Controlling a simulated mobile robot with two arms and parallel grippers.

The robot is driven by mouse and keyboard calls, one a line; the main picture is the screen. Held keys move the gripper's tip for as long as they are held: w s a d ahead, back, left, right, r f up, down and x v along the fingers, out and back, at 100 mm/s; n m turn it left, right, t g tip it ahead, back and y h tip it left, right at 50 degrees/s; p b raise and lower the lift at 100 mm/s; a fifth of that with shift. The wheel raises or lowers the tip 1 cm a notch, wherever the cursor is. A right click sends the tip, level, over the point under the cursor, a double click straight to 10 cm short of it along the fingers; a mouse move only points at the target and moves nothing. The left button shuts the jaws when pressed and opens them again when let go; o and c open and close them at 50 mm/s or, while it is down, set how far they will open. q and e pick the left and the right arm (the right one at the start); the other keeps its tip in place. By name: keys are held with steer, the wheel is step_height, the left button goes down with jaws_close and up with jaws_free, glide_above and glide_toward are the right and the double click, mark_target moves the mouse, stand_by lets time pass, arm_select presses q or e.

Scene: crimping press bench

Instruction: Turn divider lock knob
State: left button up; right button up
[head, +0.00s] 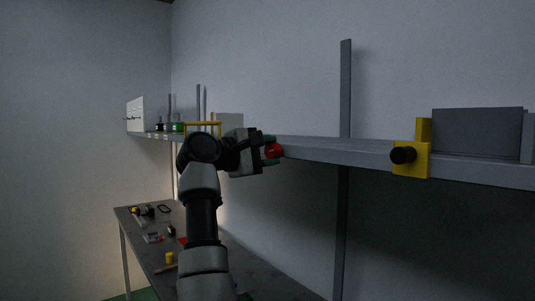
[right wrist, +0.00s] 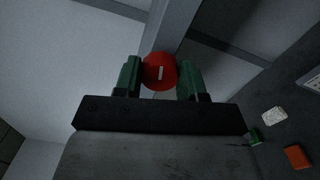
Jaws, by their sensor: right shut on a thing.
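A round red knob (head: 272,151) sits at the front edge of the grey shelf in the head view. In the right wrist view the red knob (right wrist: 159,71) has a short white mark on its face, close to upright in the picture. My right gripper (head: 270,152) is shut on the red knob, with one green-padded finger on each side of it. The fingers also show in the right wrist view (right wrist: 160,79). What the knob is mounted on is hidden behind my gripper. My left gripper is not in view.
The grey shelf (head: 340,152) runs along the wall. A yellow block with a black knob (head: 411,160) is fixed to its front at right. A grey panel (head: 478,131) stands above. Below left, a dark table (head: 220,258) holds several small items.

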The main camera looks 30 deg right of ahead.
steer(key=shift+f+m, duration=0.1)
steer(key=shift+m, duration=1.1)
steer(key=o, duration=0.9)
steer(key=shift+a, duration=0.15)
steer(key=shift+a+b, duration=0.3)
steer(key=shift+b, duration=0.1)
steer(key=a, duration=0.3)
steer(key=a+b, duration=0.1)
steer(key=a, duration=0.2)
steer(key=a+b, duration=0.1)
steer(key=a, duration=0.3)
steer(key=shift+s, duration=0.4)
